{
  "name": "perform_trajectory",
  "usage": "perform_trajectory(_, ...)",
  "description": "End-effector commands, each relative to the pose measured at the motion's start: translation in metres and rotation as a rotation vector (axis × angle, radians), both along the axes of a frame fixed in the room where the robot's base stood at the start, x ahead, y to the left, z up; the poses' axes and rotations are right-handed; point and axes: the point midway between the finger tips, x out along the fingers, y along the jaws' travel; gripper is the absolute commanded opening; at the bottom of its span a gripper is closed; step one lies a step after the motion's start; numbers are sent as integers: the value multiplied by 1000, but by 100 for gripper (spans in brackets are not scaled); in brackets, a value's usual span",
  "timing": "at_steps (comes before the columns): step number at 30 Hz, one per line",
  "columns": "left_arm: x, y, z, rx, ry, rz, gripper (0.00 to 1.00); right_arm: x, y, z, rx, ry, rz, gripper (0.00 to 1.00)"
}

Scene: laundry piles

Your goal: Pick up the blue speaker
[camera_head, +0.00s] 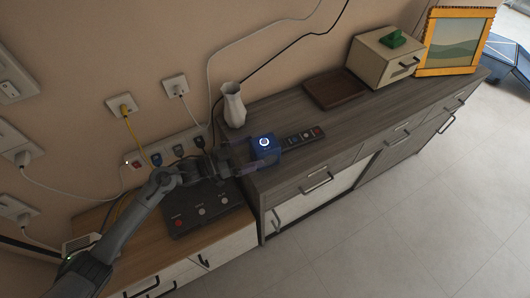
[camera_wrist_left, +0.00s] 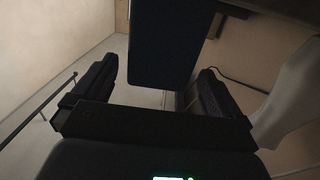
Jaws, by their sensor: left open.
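The blue speaker (camera_head: 266,149) is a small dark blue box with a glowing white ring on top. It stands on the grey wooden cabinet near its left end. My left gripper (camera_head: 238,158) reaches it from the left, with its fingers pointing at the speaker. In the left wrist view the speaker (camera_wrist_left: 162,45) is a dark block at the top, between the lines of the two spread fingers. My left gripper (camera_wrist_left: 152,92) is open, and a gap shows on each side of the block. My right gripper is not in view.
A white vase (camera_head: 233,105) stands behind the gripper, close to it. A remote (camera_head: 305,135) lies right of the speaker. A brown tray (camera_head: 334,89), a beige box (camera_head: 383,62) and a framed picture (camera_head: 452,42) are farther right. A dark control panel (camera_head: 202,209) lies below my arm.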

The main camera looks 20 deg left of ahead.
Motion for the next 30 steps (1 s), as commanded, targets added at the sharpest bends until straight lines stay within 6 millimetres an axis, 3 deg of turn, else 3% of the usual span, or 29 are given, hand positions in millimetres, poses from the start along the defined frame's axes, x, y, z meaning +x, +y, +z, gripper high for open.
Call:
perform_trajectory(15,34,-36,0,-1,-1,0,100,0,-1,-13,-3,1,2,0)
perform_trajectory(25,38,-40,0,1,0,1,100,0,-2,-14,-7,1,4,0)
perform_trajectory(26,38,-40,0,1,0,1,98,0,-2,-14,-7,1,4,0)
perform_trajectory(30,38,-40,0,1,0,1,77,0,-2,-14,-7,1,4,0)
